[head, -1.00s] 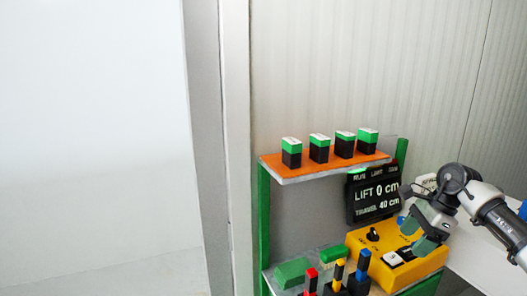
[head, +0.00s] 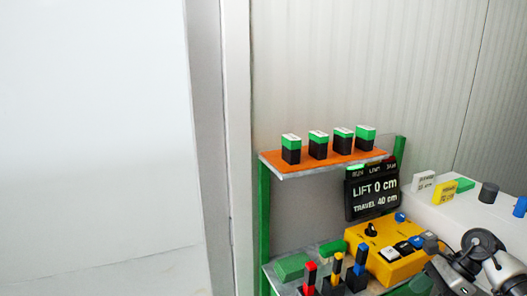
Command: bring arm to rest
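My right arm comes in at the lower right, and its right gripper (head: 424,263) sits low beside the front right corner of the yellow control box (head: 372,246). Its two fingers are apart, with nothing visible between them. The lower finger and part of the arm run near the bottom edge of the picture. The yellow box carries a black knob, white switches and a blue button. My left gripper is not in view.
A green-framed rack has an orange upper shelf (head: 330,160) with several green-black blocks. A dark display (head: 372,192) reads LIFT 0 cm, TRAVEL 40 cm. Red, yellow and blue-topped levers (head: 337,268) stand below. A white table (head: 450,215) with small items lies at right.

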